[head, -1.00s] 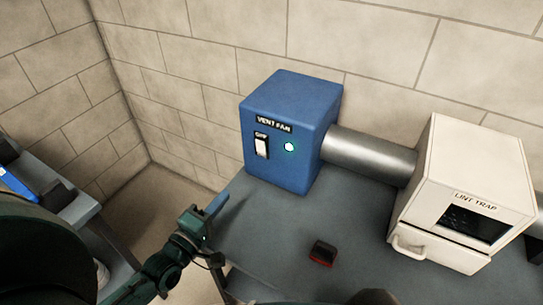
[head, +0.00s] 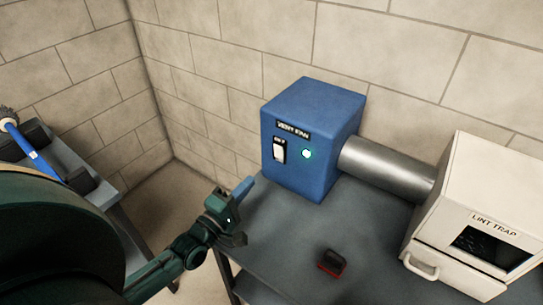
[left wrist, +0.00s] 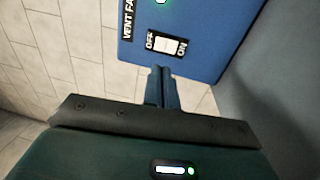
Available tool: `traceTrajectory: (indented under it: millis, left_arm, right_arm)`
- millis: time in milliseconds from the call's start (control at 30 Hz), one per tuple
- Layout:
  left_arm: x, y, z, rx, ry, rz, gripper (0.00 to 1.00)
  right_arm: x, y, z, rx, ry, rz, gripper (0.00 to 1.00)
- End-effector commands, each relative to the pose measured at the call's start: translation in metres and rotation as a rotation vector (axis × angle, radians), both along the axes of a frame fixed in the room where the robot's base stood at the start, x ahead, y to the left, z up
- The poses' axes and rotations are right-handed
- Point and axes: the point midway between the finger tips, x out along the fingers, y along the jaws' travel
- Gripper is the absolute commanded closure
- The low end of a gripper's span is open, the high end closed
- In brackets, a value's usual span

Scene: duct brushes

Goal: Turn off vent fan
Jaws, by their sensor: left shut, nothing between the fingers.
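The blue vent fan box (head: 322,130) stands on the grey table at the back, labelled VENT FAN. Its white rocker switch (head: 279,151) is on the front face, with a lit green lamp (head: 307,154) to the right. In the left wrist view the switch (left wrist: 165,46) has OFF and ON marks at its two ends. My left gripper (head: 246,189) is shut and empty, in front of the box and below the switch, apart from it. Its fingertips (left wrist: 162,72) point toward the switch in the wrist view. My right gripper is not in view.
A metal duct (head: 388,168) joins the box to the white lint trap (head: 478,215). A small black and red object (head: 331,263) lies on the grey table (head: 285,235). A blue-handled brush (head: 30,148) rests on a side bench at the left.

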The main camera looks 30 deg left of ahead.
Motion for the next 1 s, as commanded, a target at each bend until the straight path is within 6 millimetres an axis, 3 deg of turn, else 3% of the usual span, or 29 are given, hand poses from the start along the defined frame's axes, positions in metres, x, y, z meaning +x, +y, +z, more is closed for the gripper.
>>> traceTrajectory:
  millis: [300,500,700,1000]
  left_arm:
    - [0.069,-0.009,0.011,-0.001,-0.003,0.001,1.00]
    - [0.097,-0.013,0.013,-0.001,0.000,0.001,1.00]
    - [0.107,-0.015,0.013,0.001,0.001,0.000,1.00]
    - [0.108,-0.015,0.013,0.000,0.001,0.000,1.00]
  right_arm:
    - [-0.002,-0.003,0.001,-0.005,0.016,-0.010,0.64]
    - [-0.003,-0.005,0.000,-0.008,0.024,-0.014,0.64]
    - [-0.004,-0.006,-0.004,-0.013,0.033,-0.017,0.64]
    - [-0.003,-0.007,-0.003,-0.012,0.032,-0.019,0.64]
